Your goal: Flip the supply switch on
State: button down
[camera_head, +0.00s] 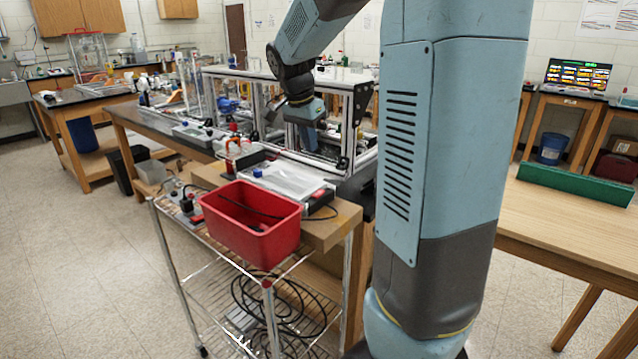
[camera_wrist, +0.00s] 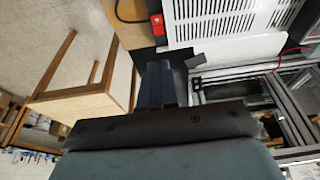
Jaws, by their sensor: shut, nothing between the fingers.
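A small red switch-like part (camera_wrist: 157,19) sits on the dark end of a white slotted unit (camera_wrist: 182,35) at the top of the wrist view. I cannot read whether it is on or off. My gripper (camera_wrist: 159,66) is shut and empty, with its dark fingers pointing toward the unit, below the red part in the picture and apparently apart from it. In the head view my gripper (camera_head: 305,112) hangs by the extrusion frame (camera_head: 345,95), its fingertips unclear. A white-topped unit (camera_head: 290,180) with a dark, partly red end (camera_head: 318,197) lies on the bench in front.
A red bin (camera_head: 250,225) stands on a wire cart (camera_head: 235,300) before the bench, with black cables (camera_head: 285,305) below. Frame bars (camera_wrist: 265,72) lie close at the right in the wrist view. A wooden table (camera_head: 570,220) is at the right.

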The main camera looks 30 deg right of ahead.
aim_at(321, 190)
jog(key=x, duration=1.4)
